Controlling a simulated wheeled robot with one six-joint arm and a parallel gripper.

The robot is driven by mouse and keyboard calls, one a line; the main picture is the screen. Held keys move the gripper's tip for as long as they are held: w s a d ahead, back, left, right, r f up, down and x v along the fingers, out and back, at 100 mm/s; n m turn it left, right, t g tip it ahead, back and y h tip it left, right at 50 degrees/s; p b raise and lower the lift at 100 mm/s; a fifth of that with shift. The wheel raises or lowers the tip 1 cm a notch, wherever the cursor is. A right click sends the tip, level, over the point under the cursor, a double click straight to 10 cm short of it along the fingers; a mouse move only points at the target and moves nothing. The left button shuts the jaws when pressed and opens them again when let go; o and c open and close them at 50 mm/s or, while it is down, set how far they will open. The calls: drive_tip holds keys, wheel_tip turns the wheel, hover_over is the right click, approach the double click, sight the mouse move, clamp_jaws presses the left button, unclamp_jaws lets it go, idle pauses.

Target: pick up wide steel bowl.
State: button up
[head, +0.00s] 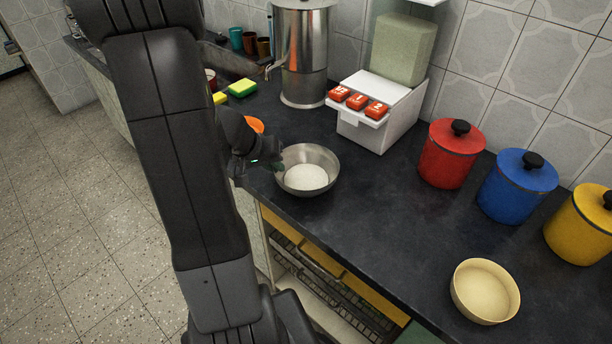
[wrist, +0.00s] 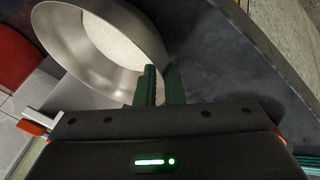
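The wide steel bowl (head: 325,168) is near the front edge of the dark counter, left of the middle, with a pale round area inside its bottom. It looks upright; whether it touches the counter is hard to tell. My gripper (head: 275,163) is at its left rim, partly hidden by my own arm. In the wrist view the bowl (wrist: 66,33) fills the upper left. The two dark green fingers of my gripper (wrist: 160,75) are close together, one on each side of the bowl's wall, and appear shut on it.
A white stand (head: 365,132) with red numbered blocks and a steel urn (head: 302,50) are behind the bowl. Red (head: 447,160), blue (head: 515,192) and yellow (head: 580,230) canisters line the wall. A cream bowl (head: 485,292) is at front right. The counter between is clear.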

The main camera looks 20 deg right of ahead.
sight(289, 175)
drive_tip(key=shift+x, duration=1.95)
drive_tip(key=shift+c, duration=0.2)
drive_tip(key=shift+r, duration=0.1)
clamp_jaws()
drive_tip(key=shift+r, duration=0.1)
